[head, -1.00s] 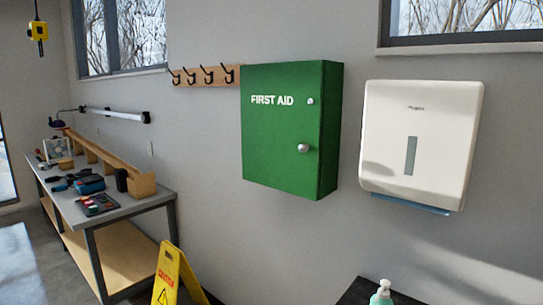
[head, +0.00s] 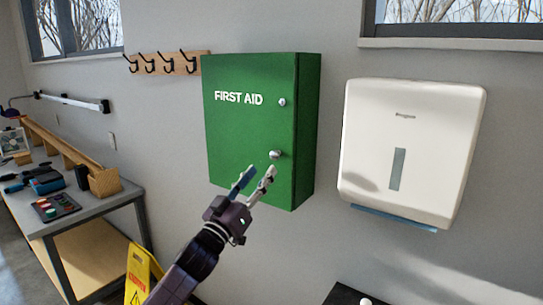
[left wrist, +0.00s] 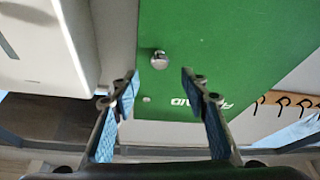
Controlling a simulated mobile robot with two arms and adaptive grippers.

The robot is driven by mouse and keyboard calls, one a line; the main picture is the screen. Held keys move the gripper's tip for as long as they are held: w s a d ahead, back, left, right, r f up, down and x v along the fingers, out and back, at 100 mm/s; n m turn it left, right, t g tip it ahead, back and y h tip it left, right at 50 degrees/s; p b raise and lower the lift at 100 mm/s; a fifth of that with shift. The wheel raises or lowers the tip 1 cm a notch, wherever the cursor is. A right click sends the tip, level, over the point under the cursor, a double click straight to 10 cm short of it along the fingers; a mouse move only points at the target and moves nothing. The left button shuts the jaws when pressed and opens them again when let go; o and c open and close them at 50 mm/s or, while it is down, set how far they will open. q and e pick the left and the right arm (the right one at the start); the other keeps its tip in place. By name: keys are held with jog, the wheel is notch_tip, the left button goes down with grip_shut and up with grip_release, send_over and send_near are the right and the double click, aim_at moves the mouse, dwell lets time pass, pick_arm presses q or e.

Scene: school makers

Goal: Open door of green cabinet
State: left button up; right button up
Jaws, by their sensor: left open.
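The green first aid cabinet (head: 245,125) hangs on the wall with its door shut. A round silver knob (head: 275,155) sits on the right side of the door, with a small lock (head: 282,102) above it. My left gripper (head: 257,180) is open in front of the door, its fingertips just below and beside the knob in the head view. In the left wrist view the cabinet door (left wrist: 215,50) appears upside down, and the knob (left wrist: 159,60) lies beyond the gap between the open fingers (left wrist: 160,78), apart from them. My right gripper is not in view.
A white towel dispenser (head: 410,150) hangs right of the cabinet, with a gap of wall between. Wooden coat hooks (head: 165,63) are on the left. A workbench (head: 95,212) with tools and a yellow caution sign (head: 140,275) stand lower left.

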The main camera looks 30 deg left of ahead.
aim_at(273, 157)
pick_arm(q)
jog(key=p+x, duration=0.2)
jog(key=x, duration=0.4)
jog(key=shift+w+r, duration=0.15)
jog(key=shift+w, duration=0.5)
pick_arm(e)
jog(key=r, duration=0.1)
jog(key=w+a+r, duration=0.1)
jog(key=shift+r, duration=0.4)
pick_arm(q)
grip_shut()
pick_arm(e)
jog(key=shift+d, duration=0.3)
